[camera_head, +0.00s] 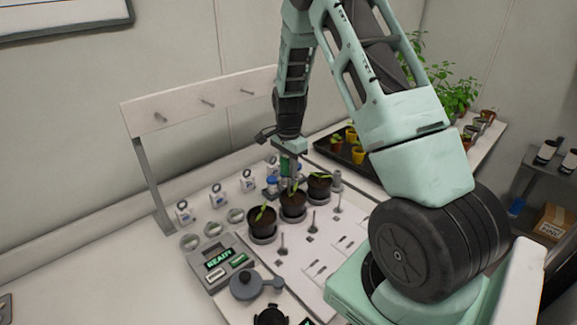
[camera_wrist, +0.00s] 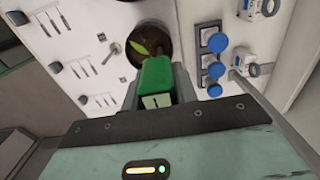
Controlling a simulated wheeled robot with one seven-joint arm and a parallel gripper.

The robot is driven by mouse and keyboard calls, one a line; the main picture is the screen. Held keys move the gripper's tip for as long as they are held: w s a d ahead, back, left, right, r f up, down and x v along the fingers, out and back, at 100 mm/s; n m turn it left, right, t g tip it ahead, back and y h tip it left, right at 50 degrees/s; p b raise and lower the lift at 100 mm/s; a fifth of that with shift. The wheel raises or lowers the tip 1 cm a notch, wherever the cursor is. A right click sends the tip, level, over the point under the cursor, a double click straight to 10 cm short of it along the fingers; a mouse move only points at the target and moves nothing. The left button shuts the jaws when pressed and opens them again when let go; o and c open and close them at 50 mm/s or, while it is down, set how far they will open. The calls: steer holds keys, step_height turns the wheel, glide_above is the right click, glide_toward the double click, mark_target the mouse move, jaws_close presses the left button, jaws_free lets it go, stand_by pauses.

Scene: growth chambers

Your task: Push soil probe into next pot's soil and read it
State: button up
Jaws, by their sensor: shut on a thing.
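My gripper (camera_head: 289,150) is shut on the green soil probe (camera_head: 288,166) and holds it upright over the row of pots. In the wrist view the probe's green handle (camera_wrist: 154,74) sits between the fingers, with a small pale panel on it. Three dark pots with seedlings stand on saucers: a left pot (camera_head: 262,224), a middle pot (camera_head: 293,205) and a right pot (camera_head: 319,188). The probe lines up with the middle pot. In the wrist view a pot (camera_wrist: 163,28) shows just beyond the handle. The probe's tip is hidden, so I cannot tell whether it touches soil.
A grey console (camera_head: 222,262) with a lit READY display stands front left, beside a round grey device (camera_head: 246,284). Blue-capped bottles (camera_wrist: 213,66) stand close to the probe. Small tools lie on the white board (camera_head: 310,250). A dark tray (camera_head: 345,150) holds yellow pots behind.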

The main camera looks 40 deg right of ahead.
mark_target(288, 177)
steer(key=shift+f, duration=0.2)
stand_by(0.5)
steer(key=shift+f+b, duration=1.5)
steer(key=shift+f, duration=0.65)
steer(key=o, duration=1.2)
steer(key=shift+c, duration=0.2)
steer(key=shift+r, duration=0.1)
step_height(288, 177, up, 17)
steer(key=b, duration=0.3)
steer(key=shift+r, duration=0.1)
